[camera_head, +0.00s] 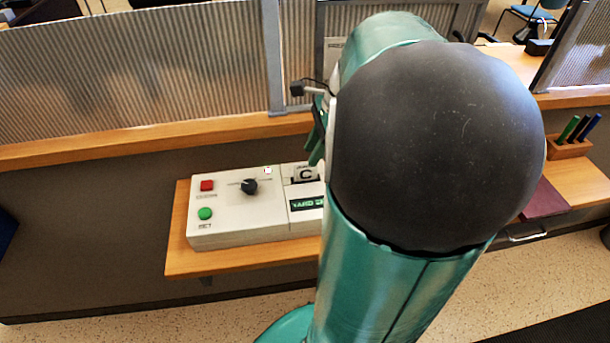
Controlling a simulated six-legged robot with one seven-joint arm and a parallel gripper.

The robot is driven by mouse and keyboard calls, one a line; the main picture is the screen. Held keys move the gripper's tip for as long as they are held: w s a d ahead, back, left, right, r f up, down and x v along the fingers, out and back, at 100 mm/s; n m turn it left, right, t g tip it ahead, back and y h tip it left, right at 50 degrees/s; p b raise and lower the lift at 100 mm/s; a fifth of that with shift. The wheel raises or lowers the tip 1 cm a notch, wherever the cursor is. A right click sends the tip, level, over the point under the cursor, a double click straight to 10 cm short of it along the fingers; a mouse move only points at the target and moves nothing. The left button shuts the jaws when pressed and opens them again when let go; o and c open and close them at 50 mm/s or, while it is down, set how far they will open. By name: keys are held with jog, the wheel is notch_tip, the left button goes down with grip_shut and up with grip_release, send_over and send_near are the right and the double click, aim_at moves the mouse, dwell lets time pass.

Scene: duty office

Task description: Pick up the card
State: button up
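My arm covers the right end of the box. Part of my gripper (317,138) shows at the arm's left edge, just above and right of the card in the picture. My arm hides the rest of the gripper, so its opening does not show. I cannot tell whether it touches the card.
The box has a red button (207,185), a green button (205,213) and a dark knob (249,186). It sits on a wooden shelf (178,255) below a corrugated partition (130,80). A pen holder (568,149) and a maroon book (545,201) lie to the right.

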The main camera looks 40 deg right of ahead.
aim_at(306, 164)
jog(key=x, duration=0.5)
jog(key=shift+f, duration=0.2)
grip_shut()
